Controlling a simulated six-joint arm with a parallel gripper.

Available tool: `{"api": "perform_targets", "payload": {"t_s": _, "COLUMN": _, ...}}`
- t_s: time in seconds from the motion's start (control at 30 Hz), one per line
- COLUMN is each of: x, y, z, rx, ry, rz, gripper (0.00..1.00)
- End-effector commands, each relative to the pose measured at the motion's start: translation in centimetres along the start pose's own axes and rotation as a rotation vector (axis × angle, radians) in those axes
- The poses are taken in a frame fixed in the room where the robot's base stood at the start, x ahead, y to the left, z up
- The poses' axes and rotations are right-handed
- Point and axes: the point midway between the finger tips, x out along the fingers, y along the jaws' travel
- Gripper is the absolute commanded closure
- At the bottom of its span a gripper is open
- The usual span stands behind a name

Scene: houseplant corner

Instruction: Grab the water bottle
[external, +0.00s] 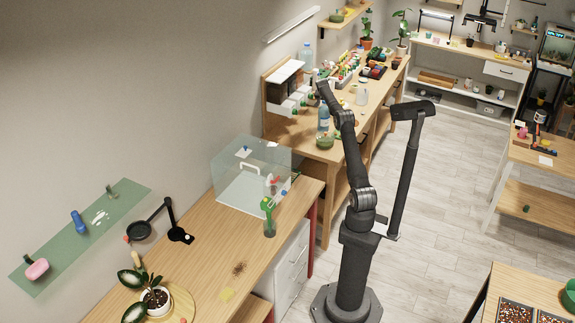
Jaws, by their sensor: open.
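A blue-tinted water bottle (323,119) stands upright near the front end of the far wooden workbench. My gripper (319,76) is at the end of my raised arm, above the bench and above the blue bottle in the picture. It is open and appears empty. It is small and dark here, so its fingers and its exact distance to the bottles are hard to make out.
A green bowl (325,142) sits just below the blue bottle. A drawer organizer (284,88) is left of it, and a clear container (362,97) is to the right. A glass box (252,176) and a green spray bottle (268,217) are on the nearer bench.

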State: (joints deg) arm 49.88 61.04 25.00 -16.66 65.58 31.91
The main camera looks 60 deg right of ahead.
Motion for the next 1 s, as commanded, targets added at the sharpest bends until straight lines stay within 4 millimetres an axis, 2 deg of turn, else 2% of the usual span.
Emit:
{"api": "perform_targets", "payload": {"t_s": 0.13, "x": -0.07, "y": -0.01, "z": -0.03, "rx": 0.0, "ry": 0.001, "rz": -0.001, "gripper": 0.4}}
{"api": "perform_targets", "payload": {"t_s": 0.17, "x": -0.08, "y": -0.01, "z": -0.03, "rx": 0.0, "ry": 0.001, "rz": -0.001, "gripper": 0.44}}
{"api": "perform_targets", "payload": {"t_s": 0.4, "x": -0.09, "y": 0.0, "z": -0.02, "rx": 0.0, "ry": 0.0, "rz": 0.0, "gripper": 0.91}}
{"api": "perform_targets", "payload": {"t_s": 0.47, "x": -0.08, "y": 0.0, "z": -0.01, "rx": 0.0, "ry": 0.0, "rz": 0.0, "gripper": 1.0}}
{"api": "perform_targets", "payload": {"t_s": 1.0, "x": 0.13, "y": 0.01, "z": 0.2, "rx": 0.0, "ry": -0.005, "rz": 0.002, "gripper": 1.0}}
